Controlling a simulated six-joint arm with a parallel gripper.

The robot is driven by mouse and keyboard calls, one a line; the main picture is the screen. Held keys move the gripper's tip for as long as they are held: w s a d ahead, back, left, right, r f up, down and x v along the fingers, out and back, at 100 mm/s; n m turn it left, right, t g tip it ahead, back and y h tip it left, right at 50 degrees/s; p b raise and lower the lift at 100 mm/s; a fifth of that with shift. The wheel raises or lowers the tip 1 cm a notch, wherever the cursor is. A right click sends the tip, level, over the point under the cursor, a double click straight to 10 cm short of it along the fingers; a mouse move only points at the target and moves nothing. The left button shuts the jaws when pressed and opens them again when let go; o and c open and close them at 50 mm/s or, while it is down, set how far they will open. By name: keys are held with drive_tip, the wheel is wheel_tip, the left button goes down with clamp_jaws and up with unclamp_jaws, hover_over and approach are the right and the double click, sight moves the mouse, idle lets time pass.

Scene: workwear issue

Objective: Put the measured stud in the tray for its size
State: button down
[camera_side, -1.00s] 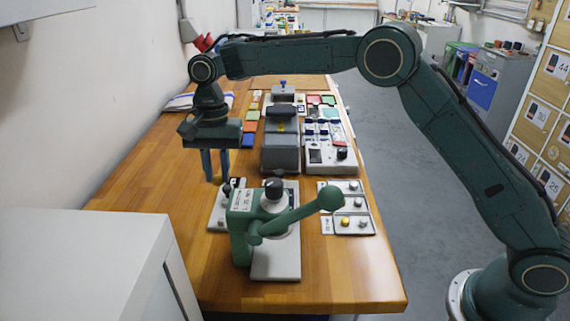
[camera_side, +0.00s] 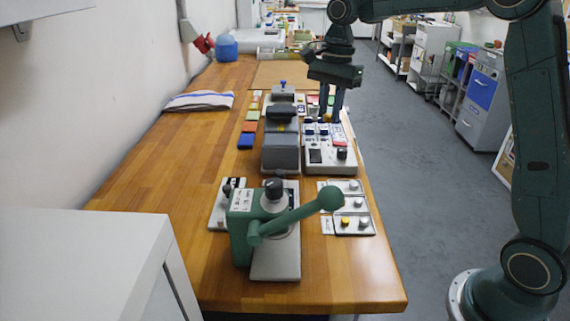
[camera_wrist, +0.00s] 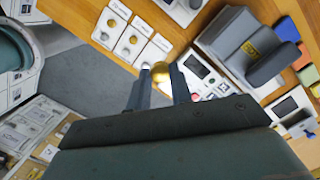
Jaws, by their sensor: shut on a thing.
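My gripper (camera_side: 331,112) is shut on a brass-coloured stud (camera_wrist: 160,73), which shows between the fingertips in the wrist view. In the side view the gripper hangs over the white device with a small screen and dark knob (camera_side: 318,167); the stud is too small to make out there. The gauge device also shows in the wrist view (camera_wrist: 212,80), just right of the fingers. The white sectioned tray set (camera_side: 328,206) lies near the table's right edge, with silver and brass studs in it. It also appears in the wrist view (camera_wrist: 122,37), above left of the fingers.
A green lever press (camera_side: 242,222) stands at the front, left of the trays. A grey machine (camera_side: 281,152) stands left of the gauge device.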

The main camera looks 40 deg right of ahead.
drive_tip(key=s+d+m, duration=0.1)
drive_tip(key=s+d, duration=0.2)
wheel_tip(320, 180, down, 15)
drive_tip(key=shift+w+r, duration=0.1)
drive_tip(key=shift+w, duration=0.05)
idle(0.6)
drive_tip(key=shift+f, duration=2.15)
drive_tip(key=shift+f, duration=0.1)
drive_tip(key=c, duration=1.3)
unclamp_jaws()
drive_tip(key=shift+o, duration=0.2)
